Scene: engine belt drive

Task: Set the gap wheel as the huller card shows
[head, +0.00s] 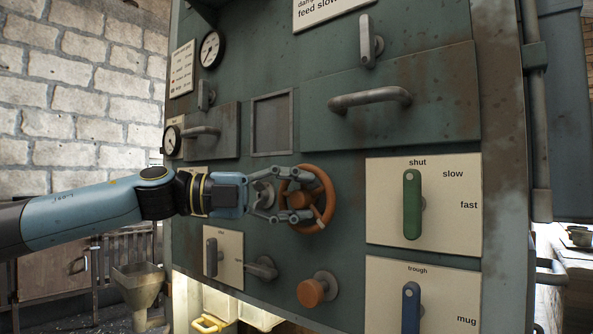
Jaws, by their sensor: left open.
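An orange-brown handwheel (329,196), which looks like the gap wheel, is mounted on the front of the green machine. My left gripper (290,200) is open, with its fingers at the wheel's left side and hub, overlapping it in the picture. Whether the fingers touch the wheel I cannot tell. A small card (182,69) with coloured lines of print sits at the upper left of the panel. Its text is too small to read, so I cannot tell whether it is the huller card. My right gripper is not in view.
A green lever (412,205) points up at "shut" on its plate. Below it is a blue lever (411,308) on a trough/mug plate. An orange knob (312,291) sits under the wheel. Door handles (371,99) and gauges (211,50) stick out above.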

